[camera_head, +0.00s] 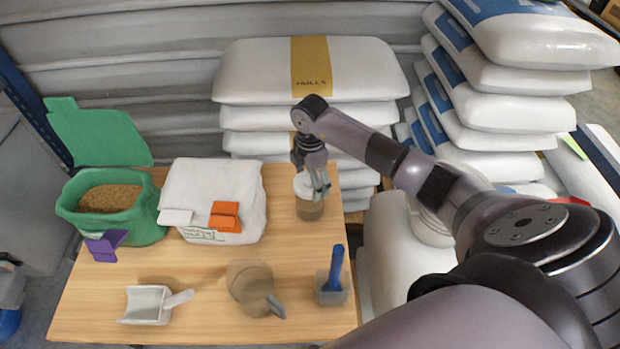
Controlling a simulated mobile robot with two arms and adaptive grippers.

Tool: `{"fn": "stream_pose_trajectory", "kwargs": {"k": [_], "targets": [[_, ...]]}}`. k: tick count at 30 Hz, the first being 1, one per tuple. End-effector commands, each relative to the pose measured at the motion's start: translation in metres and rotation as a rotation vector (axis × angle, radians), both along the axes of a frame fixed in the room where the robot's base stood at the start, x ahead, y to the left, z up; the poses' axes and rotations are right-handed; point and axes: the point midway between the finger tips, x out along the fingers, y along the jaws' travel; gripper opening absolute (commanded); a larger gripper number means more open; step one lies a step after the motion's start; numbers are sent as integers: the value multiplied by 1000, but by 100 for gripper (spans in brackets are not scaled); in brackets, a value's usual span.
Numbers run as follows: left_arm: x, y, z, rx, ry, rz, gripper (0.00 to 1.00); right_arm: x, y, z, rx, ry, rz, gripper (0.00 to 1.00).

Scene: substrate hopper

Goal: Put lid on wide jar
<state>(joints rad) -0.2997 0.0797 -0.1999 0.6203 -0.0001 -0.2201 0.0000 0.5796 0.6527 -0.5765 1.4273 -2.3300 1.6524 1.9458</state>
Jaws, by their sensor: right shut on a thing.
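The wide jar (310,210) is clear with brown contents and stands upright at the back right of the wooden table. A whitish lid (302,183) is at the jar's mouth, partly hidden by the fingers. My right gripper (318,188) points down over the jar and is shut on the lid. I cannot tell whether the lid is seated flat or slightly above the rim. My left gripper is not in view.
On the table (205,285) are a green hopper bag (130,228), a white bag with an orange clip (215,190), a white scoop (147,305), a clear jug (250,285) and a blue-handled tool in a small container (334,285). Stacked sacks (310,70) stand behind.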

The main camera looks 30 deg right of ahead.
Motion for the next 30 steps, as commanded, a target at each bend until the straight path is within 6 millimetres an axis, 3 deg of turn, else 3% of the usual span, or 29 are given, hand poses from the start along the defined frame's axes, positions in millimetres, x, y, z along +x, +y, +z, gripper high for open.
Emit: {"fn": "stream_pose_trajectory", "kwargs": {"k": [30], "targets": [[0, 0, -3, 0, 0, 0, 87, 0, 0, -7, 0, -1, 0, 61]]}}
